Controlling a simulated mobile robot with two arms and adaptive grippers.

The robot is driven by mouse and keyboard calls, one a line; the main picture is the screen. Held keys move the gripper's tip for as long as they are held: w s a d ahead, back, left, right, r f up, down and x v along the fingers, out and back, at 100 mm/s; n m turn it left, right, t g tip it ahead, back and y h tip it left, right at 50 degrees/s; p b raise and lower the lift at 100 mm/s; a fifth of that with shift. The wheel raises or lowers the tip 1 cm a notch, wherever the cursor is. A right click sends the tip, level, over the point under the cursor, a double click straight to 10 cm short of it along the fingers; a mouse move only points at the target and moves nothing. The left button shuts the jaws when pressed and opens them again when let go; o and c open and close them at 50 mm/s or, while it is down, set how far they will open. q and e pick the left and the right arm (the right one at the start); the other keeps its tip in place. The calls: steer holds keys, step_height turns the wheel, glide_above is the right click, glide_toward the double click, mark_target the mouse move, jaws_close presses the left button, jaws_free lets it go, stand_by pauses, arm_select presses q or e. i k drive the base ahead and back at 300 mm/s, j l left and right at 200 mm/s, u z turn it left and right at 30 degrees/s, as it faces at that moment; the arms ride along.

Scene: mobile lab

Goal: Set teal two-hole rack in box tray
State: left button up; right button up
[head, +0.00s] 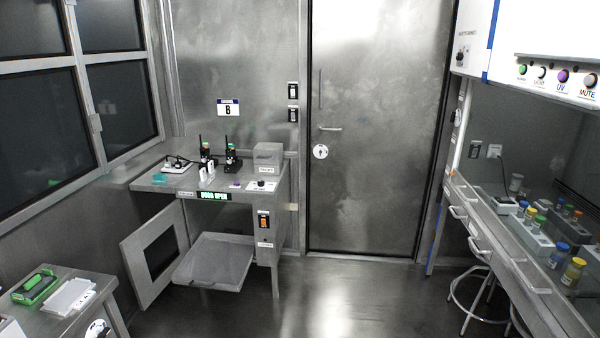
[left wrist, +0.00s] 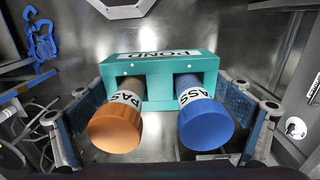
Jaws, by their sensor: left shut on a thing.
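In the left wrist view, my left gripper (left wrist: 164,102) is shut on the teal two-hole rack (left wrist: 160,67), with a blue-padded finger at each side. The rack carries a white label reading "POND". An orange-capped tube (left wrist: 115,128) and a blue-capped tube (left wrist: 205,120) sit in its holes, with labels partly reading "PASS". In the head view, a grey metal box tray (head: 215,263) sits low at the opening under a steel counter, and looks empty. Neither gripper shows in the head view, so the distance from rack to tray cannot be told.
The box door (head: 155,255) stands open left of the tray. A "DOOR OPEN" sign (head: 213,195) is above it. The steel counter (head: 225,187) holds radios and small devices. A side table (head: 60,290) is at lower left, a bench (head: 520,250) at right. The middle floor is clear.

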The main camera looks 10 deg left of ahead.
mark_target(201, 272)
steer(key=i+j, duration=0.1)
steer(key=i, duration=2.7)
steer(key=i+u, duration=0.35)
steer(key=u, duration=0.15)
steer(key=i+l+u, duration=0.2)
steer(key=u, duration=0.25)
steer(key=i, duration=0.1)
